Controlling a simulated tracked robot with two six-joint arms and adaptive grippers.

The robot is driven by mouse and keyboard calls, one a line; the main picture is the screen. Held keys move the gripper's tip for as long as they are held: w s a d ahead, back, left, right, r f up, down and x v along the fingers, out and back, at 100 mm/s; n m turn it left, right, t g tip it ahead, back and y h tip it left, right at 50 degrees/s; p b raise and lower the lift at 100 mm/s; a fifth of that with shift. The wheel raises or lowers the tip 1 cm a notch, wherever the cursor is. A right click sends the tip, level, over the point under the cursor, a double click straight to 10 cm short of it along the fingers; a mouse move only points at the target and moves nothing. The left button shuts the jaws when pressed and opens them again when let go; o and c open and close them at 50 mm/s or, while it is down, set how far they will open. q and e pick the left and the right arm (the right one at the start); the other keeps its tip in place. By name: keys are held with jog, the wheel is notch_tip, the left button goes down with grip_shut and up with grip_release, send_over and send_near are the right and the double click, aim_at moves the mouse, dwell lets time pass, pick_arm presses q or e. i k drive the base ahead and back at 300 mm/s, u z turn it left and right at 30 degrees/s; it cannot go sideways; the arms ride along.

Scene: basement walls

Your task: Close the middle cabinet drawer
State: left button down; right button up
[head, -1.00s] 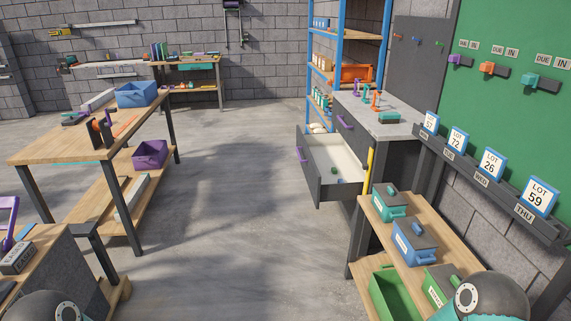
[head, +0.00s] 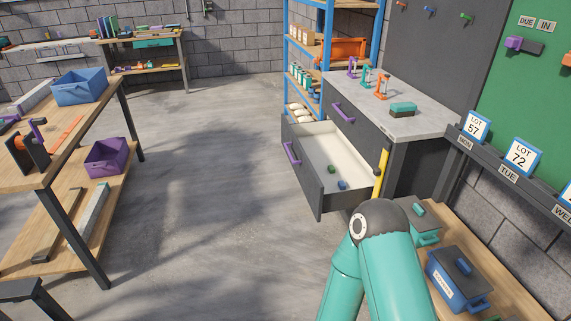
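The dark grey cabinet (head: 415,150) with a light grey top stands right of centre. Its middle drawer (head: 305,178) is pulled out to the left, with a purple handle (head: 292,153) on its front. A small green item (head: 332,169) and a small blue item (head: 342,185) lie inside on the pale drawer floor. The drawer above is shut and has a purple handle (head: 343,113). What lies below the open drawer is hidden. My teal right arm shows at the bottom, in front of the cabinet, but its gripper is out of view. My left gripper is not in view.
A yellow upright bar (head: 381,173) stands beside the open drawer. A wooden shelf with a blue box (head: 458,276) is at the lower right. A wooden workbench (head: 60,150) is on the left. The concrete floor (head: 200,200) between is clear.

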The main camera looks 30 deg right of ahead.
aim_at(310, 148)
jog(key=z, duration=0.25)
jog(key=i, duration=1.25)
jog(key=z, duration=1.15)
jog(key=i, duration=0.75)
jog(key=z, duration=0.55)
jog(key=k, duration=0.9)
jog(key=z, duration=0.2)
jog(key=i, duration=0.95)
jog(key=u, duration=0.1)
